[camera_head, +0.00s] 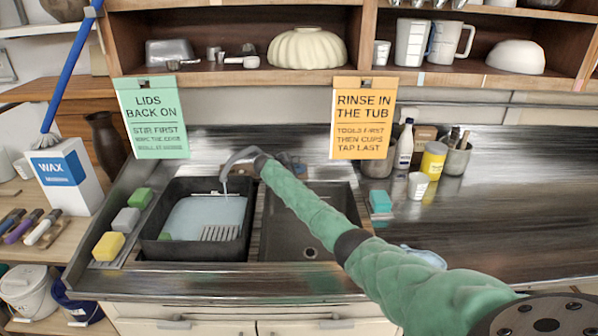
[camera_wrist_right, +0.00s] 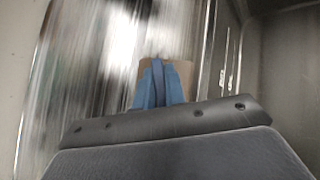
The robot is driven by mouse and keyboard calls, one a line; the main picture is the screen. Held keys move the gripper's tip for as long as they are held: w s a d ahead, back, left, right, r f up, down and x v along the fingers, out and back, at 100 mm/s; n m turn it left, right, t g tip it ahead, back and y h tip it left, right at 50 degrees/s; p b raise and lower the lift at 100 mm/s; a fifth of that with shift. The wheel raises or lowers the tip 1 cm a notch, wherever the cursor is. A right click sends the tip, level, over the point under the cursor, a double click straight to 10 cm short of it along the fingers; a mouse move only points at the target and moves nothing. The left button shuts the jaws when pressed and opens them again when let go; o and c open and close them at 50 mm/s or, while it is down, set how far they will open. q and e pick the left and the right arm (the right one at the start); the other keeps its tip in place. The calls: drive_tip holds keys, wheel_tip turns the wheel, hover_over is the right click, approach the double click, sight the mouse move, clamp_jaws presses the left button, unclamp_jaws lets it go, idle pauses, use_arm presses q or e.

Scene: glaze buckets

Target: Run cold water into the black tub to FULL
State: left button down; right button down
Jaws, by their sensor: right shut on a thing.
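The black tub (camera_head: 150,225) sits in the left basin of the sink. Pale bluish water (camera_head: 205,215) lies in it, its surface below the rim. A thin stream (camera_head: 224,187) falls into the tub from the curved grey tap spout (camera_head: 238,157). My right arm reaches from the lower right to beside the tap. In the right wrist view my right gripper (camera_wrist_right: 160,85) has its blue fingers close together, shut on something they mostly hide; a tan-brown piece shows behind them. I cannot tell from the picture which part of the tap it holds. My left gripper is out of view.
The right basin (camera_head: 285,225) is empty, with a drain. Sponges (camera_head: 108,246) lie along the left ledge. Bottles, cups and a yellow jar (camera_head: 433,160) stand at the back right. A green sign (camera_head: 152,115) and an orange sign (camera_head: 362,115) hang above. Counter at right is mostly clear.

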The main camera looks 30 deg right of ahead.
drive_tip(key=shift+m+g+y+b, duration=0.6)
drive_tip(key=shift+m+g+y, duration=0.5)
drive_tip(key=shift+m, duration=0.9)
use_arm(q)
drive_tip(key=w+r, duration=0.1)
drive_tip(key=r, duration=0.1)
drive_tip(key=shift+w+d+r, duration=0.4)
use_arm(e)
drive_tip(key=c, duration=1.5)
unclamp_jaws()
drive_tip(key=shift+o, duration=0.2)
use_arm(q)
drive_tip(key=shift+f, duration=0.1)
